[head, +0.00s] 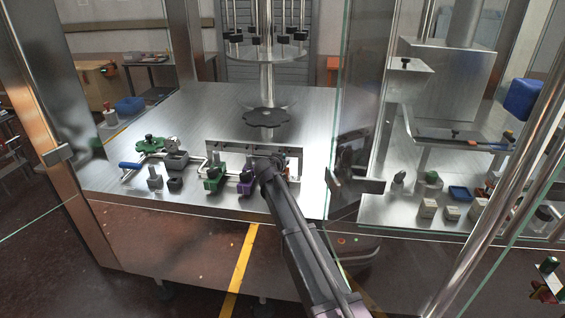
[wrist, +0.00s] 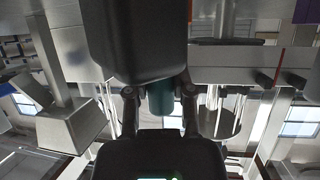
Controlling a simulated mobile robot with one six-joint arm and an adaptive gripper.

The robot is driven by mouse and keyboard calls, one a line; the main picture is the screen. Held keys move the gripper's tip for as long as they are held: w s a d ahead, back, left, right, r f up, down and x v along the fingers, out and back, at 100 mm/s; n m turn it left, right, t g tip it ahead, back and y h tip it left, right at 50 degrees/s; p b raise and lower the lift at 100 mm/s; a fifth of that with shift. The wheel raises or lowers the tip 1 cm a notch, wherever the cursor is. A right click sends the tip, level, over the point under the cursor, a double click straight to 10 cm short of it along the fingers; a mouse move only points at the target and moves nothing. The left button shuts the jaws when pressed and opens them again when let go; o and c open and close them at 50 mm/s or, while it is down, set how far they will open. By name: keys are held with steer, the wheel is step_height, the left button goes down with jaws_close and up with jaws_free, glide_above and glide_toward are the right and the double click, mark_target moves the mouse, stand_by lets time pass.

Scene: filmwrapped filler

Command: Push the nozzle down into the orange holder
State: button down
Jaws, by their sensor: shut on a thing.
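My gripper (head: 266,168) is at the front edge of the steel table, at the right end of a row of small coloured holders. In the wrist view, its two fingers (wrist: 160,104) are shut on a dark teal cylindrical part (wrist: 160,95), which looks like the nozzle. A large dark block fills the upper middle of that view. In the head view, my gripper and arm hide the held part and whatever is under it. I cannot make out the orange holder there. A purple holder (head: 246,180) stands just left of my gripper, and a green holder (head: 212,178) is further left.
Grey blocks (head: 175,183) and a blue-handled pipe (head: 131,166) lie left of the holders. A low metal bracket (head: 240,148) runs behind them. A black star wheel (head: 265,118) stands further back. A glass panel (head: 372,120) is close right of my arm.

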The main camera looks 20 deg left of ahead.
steer(key=shift+f, duration=0.1)
steer(key=shift+c, duration=2)
jaws_free()
